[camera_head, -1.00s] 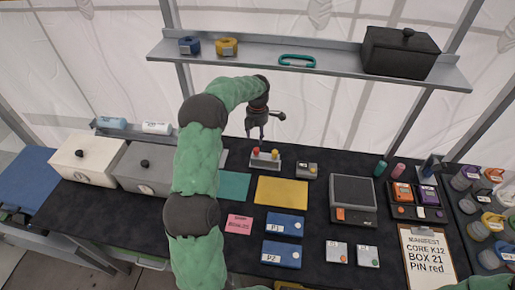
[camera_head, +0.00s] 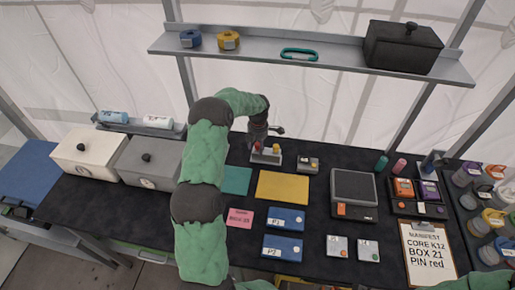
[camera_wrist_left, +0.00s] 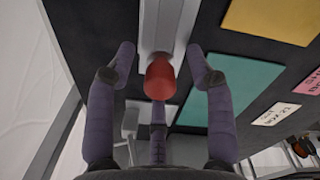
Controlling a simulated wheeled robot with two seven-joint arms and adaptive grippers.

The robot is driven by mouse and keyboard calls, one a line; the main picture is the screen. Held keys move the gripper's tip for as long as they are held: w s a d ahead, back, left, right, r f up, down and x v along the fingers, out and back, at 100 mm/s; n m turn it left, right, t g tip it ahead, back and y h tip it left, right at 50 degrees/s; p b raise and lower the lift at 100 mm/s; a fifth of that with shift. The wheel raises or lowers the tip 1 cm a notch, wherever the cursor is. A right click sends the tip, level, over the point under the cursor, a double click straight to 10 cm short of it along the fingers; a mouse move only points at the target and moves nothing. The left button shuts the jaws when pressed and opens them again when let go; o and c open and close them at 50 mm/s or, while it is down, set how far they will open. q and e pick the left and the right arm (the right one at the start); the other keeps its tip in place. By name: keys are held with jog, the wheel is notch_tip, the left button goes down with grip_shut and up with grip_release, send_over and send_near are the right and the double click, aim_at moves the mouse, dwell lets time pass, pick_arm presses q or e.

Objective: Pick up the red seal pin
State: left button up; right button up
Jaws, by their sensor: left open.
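The red seal pin (camera_wrist_left: 160,80) stands between the fingers of my left gripper (camera_wrist_left: 161,64) in the left wrist view, with a gap on each side. In the head view my left gripper (camera_head: 258,142) is down over the pin holder (camera_head: 265,158) and partly covers the red pin. A yellow pin (camera_head: 276,149) stands beside it in the same pale holder. The left gripper is open and holds nothing. My right gripper is not in view.
A small grey box (camera_head: 308,164) stands right of the holder. A teal mat (camera_head: 236,180) and a yellow mat (camera_head: 283,187) lie in front. A metal shelf (camera_head: 350,62) spans above and behind. A clipboard (camera_head: 428,250) reads "PIN red".

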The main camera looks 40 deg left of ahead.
pick_arm(q)
grip_shut()
grip_release()
jog(key=shift+r, duration=0.1)
